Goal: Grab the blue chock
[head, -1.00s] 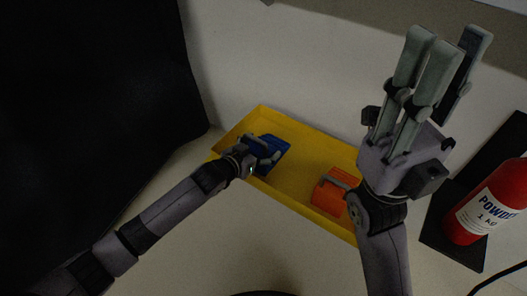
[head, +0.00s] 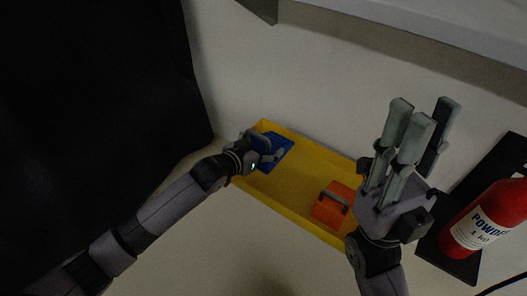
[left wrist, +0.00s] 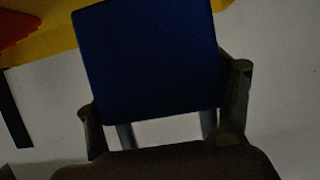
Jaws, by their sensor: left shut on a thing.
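The blue chock (head: 280,155) shows over the left part of the yellow tray (head: 300,207). My left gripper (head: 264,150) is shut on it. In the left wrist view the chock (left wrist: 148,60) fills the middle, between the fingers of my left gripper (left wrist: 168,110), with pale surface behind it and the tray (left wrist: 55,42) at the upper left. It looks held above the tray, but the exact gap cannot be told. My right gripper (head: 424,112) is raised at the right, fingers pointing up, open and empty.
An orange block with a grey handle (head: 332,207) stands in the right part of the tray. A red powder extinguisher (head: 492,215) is at the far right on a black plate. A dark cover (head: 90,100) hangs at the left. A pale wall (head: 310,80) rises behind.

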